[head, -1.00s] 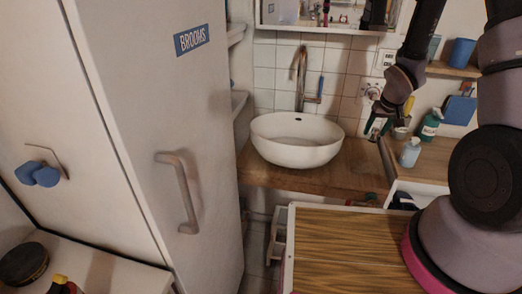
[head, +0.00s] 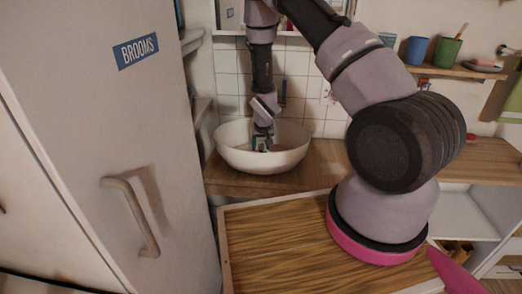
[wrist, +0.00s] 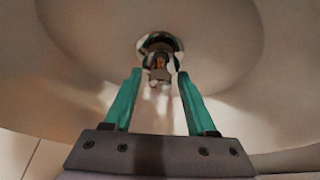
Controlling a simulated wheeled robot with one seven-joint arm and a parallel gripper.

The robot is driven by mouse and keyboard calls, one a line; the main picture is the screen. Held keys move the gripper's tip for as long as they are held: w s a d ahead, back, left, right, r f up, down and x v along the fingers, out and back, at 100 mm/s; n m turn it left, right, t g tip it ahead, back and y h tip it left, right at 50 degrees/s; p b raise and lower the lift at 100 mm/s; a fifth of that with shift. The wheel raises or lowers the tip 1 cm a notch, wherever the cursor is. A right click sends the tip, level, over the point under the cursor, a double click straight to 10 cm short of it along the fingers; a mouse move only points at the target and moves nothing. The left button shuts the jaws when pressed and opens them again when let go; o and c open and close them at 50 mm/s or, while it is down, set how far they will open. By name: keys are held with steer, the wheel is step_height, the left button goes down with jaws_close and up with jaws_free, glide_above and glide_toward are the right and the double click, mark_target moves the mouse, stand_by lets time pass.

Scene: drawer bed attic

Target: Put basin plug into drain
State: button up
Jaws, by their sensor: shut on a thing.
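The white round basin (head: 236,157) stands on the wooden counter. My gripper (head: 262,144) reaches down into it from above, and its tips are partly hidden in the head view. In the wrist view my gripper (wrist: 160,76) has two green fingers apart with a small shiny piece between their tips, which I take to be the basin plug (wrist: 160,72). A round chrome shape, apparently the drain (wrist: 146,43), shows just beyond the tips at the basin's bottom. Plug and drain overlap in this view. I cannot tell whether they touch.
The wooden counter (head: 330,160) runs to the right of the basin. A tall white cabinet labelled BROOMS (head: 90,150) stands at the left. A shelf at the back right holds a blue cup (head: 415,50) and a green cup (head: 446,52). A wood-topped surface (head: 275,245) is clear in front.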

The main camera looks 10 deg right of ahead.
steer(key=shift+d+f, duration=0.1)
steer(key=shift+f, duration=0.8)
steer(key=o, duration=1.4)
steer(key=shift+f, duration=0.1)
